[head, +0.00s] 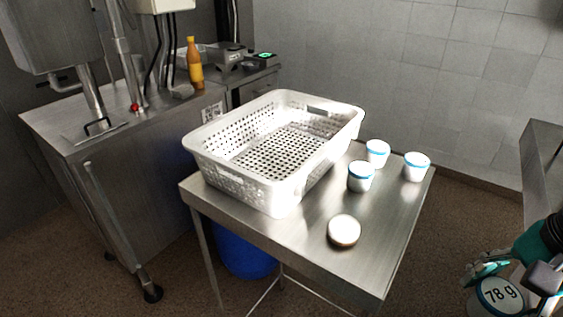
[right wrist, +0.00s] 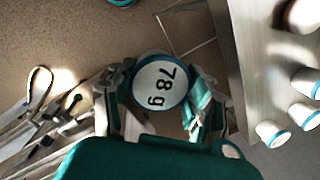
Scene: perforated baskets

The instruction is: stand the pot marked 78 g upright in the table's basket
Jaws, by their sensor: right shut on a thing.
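The pot marked 78 g (head: 499,297) is white with a teal-blue rim and a white lid, at the lower right of the head view. In the right wrist view its lid (right wrist: 161,84) faces the camera. My right gripper (head: 508,277) is shut on this pot and holds it off to the right of the table, apart from it. The fingers sit on either side of the pot in the wrist view. The table's basket (head: 228,185) is white, perforated and empty, at the table's back left. My left gripper is not in view.
The steel table (head: 300,240) also bears three white pots with blue rims (head: 377,152) (head: 361,177) (head: 416,167) right of the basket, and a round cream-topped pot (head: 344,231) nearer the front. A steel counter (head: 543,150) stands at far right. A blue bin (head: 245,258) is under the table.

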